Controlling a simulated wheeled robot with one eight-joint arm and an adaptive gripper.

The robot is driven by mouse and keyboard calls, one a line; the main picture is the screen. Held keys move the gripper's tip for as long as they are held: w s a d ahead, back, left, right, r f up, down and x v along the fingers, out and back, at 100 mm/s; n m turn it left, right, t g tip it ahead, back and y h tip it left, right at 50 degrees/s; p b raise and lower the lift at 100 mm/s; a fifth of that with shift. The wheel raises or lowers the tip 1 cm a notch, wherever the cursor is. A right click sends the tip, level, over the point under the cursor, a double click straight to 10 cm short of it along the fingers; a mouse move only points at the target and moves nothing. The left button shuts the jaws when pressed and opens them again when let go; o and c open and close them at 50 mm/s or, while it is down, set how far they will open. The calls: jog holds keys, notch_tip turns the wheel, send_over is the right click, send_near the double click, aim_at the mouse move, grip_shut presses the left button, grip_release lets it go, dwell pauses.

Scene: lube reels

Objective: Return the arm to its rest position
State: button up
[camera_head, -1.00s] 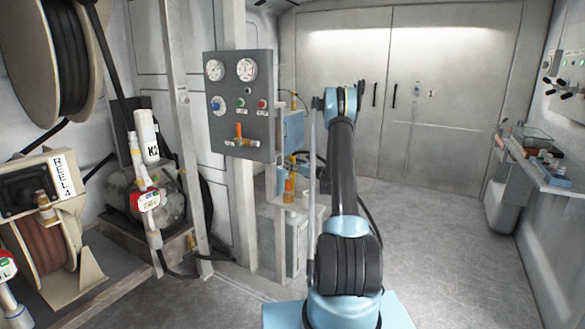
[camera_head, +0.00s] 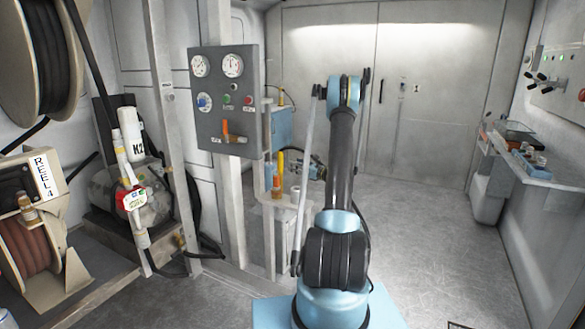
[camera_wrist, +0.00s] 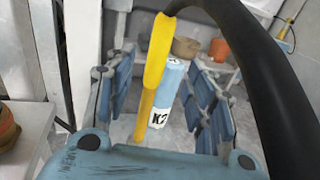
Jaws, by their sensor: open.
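My arm stands raised in the middle of the head view. My gripper (camera_head: 318,168) shows small and partly hidden behind the arm, just right of the small shelf. In the wrist view its blue-padded fingers (camera_wrist: 160,85) are spread wide apart. Between them in that picture show a pale blue and white cylinder marked K2 (camera_wrist: 168,85) and a yellow bar (camera_wrist: 153,75). Neither looks gripped; how far beyond the fingers they are, I cannot tell.
The small shelf (camera_head: 283,203) bears orange and yellow items (camera_head: 279,172). Reels and a white K2 canister (camera_head: 131,133) are at left. A wall shelf (camera_head: 510,165) is at right. The floor (camera_head: 420,225) between is clear.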

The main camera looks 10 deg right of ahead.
jog(key=s+a+r+n+g+h, duration=0.1)
jog(key=s+a+r+n+g, duration=0.3)
jog(key=s, duration=0.5)
jog(key=s+a+r+n+g+h, duration=0.1)
jog(key=s+a+r+n, duration=0.45)
jog(key=s, duration=0.25)
jog(key=s+a+r+n+g+h, duration=0.1)
jog(key=s+a+r+n+g, duration=0.25)
jog(key=s+n, duration=0.4)
jog(key=s+d+f+n+g+h, duration=0.1)
jog(key=s+d+f+n+h, duration=0.1)
jog(key=s, duration=1)
jog(key=s+d+f+n+g+h, duration=0.1)
jog(key=s+d+f+n+h, duration=0.1)
jog(key=s, duration=1.1)
jog(key=s+d+f+n+g+h, duration=0.1)
jog(key=s+d+f+n+h, duration=0.2)
jog(key=s+n, duration=0.4)
jog(key=s+f+h, duration=0.1)
jog(key=s+f, duration=0.1)
jog(key=s, duration=0.4)
jog(key=shift+s, duration=0.25)
jog(key=shift+f, duration=0.1)
jog(key=shift+c, duration=0.5)
